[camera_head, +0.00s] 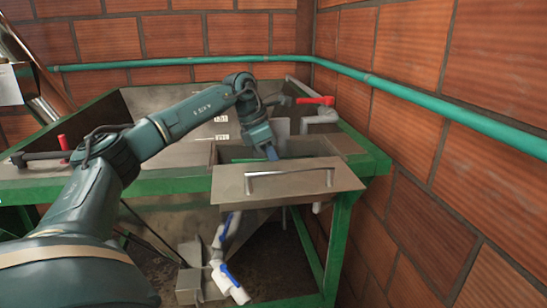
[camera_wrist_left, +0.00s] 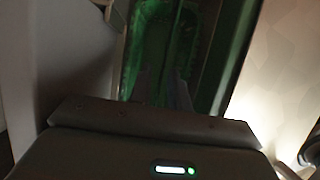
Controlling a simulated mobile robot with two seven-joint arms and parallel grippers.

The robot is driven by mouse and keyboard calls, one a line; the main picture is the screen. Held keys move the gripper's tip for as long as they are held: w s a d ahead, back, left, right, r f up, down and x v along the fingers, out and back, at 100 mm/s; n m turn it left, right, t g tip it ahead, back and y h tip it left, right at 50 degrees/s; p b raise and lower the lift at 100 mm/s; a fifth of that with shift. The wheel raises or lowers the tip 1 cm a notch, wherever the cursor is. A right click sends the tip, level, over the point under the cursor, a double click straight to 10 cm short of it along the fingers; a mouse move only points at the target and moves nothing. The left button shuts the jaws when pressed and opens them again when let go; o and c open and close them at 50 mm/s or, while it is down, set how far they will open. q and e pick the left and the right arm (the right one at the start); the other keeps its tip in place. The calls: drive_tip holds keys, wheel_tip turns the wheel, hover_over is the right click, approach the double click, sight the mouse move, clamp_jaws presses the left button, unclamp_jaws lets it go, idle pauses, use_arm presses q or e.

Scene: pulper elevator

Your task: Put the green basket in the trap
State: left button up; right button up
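My left gripper (camera_head: 271,153) reaches down into the open metal trap (camera_head: 318,146) at the right end of the green-framed bench. A strip of the green basket (camera_head: 238,155) shows inside the trap, beside the gripper. In the left wrist view, the green basket (camera_wrist_left: 165,45) lies just beyond the dark fingers of my left gripper (camera_wrist_left: 162,88). Green shows between the fingers, but the dim picture does not tell whether they touch or hold the basket. Much of the basket is hidden by the trap walls and my arm. My right gripper is out of view.
A metal lid with a bar handle (camera_head: 290,176) sits at the trap's front. A red-handled valve (camera_head: 315,100) stands behind it. A green pipe (camera_head: 400,94) runs along the brick walls, close on the right. White pipes with blue-handled valves (camera_head: 228,280) hang below the bench.

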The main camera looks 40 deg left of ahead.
use_arm(q)
drive_tip(key=o, duration=0.4)
drive_tip(key=shift+c, duration=0.2)
drive_tip(key=v, duration=1.1)
drive_tip(key=shift+w+p, duration=0.1)
drive_tip(key=shift+p, duration=0.3)
drive_tip(key=shift+s+a+r, duration=0.2)
drive_tip(key=shift+s+r, duration=0.05)
drive_tip(key=shift+r, duration=0.4)
